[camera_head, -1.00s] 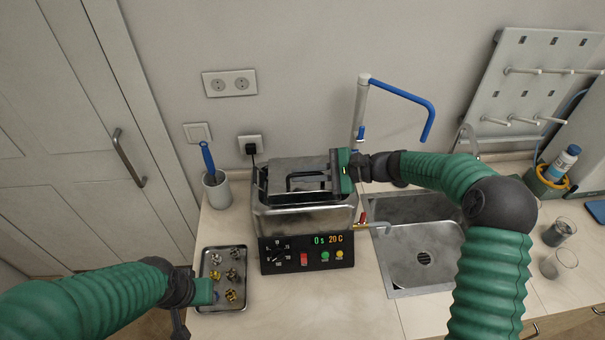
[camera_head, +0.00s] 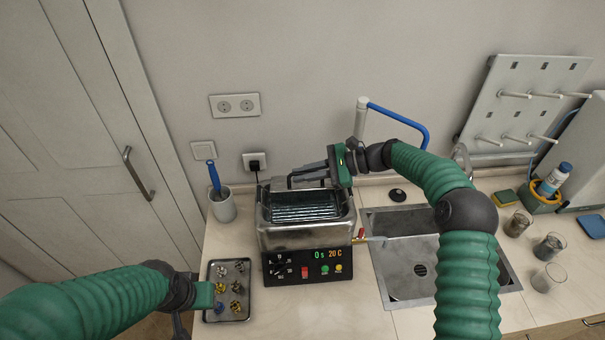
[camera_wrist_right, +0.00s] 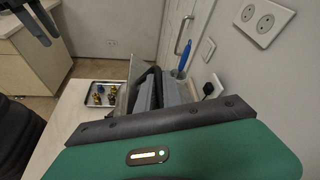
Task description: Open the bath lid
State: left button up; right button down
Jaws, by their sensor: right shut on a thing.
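The bath (camera_head: 305,237) is a metal box with a black control panel on the counter. Its top is uncovered, and a wire basket (camera_head: 303,205) shows inside. My right gripper (camera_head: 318,172) is shut on the black handle of the lid (camera_head: 300,183) and holds the lid above the rear of the bath. The lid is seen nearly edge-on, and the gripper hides part of it. In the right wrist view the gripper's fingers (camera_wrist_right: 160,92) show, but the grip is partly hidden. My left gripper (camera_head: 190,315) is beside the small tray; its fingertips are not clear.
A tray (camera_head: 246,293) with several small metal parts lies left of the bath. A cup (camera_head: 223,206) with a blue brush stands behind it. A sink (camera_head: 405,270) with a blue-hosed tap is to the right. Several glass beakers (camera_head: 549,248) stand beyond it.

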jog(key=c, duration=1.8)
grip_release()
jog(key=shift+d, duration=0.1)
jog(key=shift+d, duration=0.4)
jog(key=b+v, duration=0.3)
jog(key=v, duration=0.5)
jog(key=shift+d+b, duration=0.25)
jog(key=shift+b, duration=0.1)
jog(key=b+v, duration=0.1)
jog(key=v, duration=0.6)
jog(key=shift+d+r, duration=0.25)
jog(key=shift+d, duration=0.05)
jog(key=shift+s+a, duration=0.1)
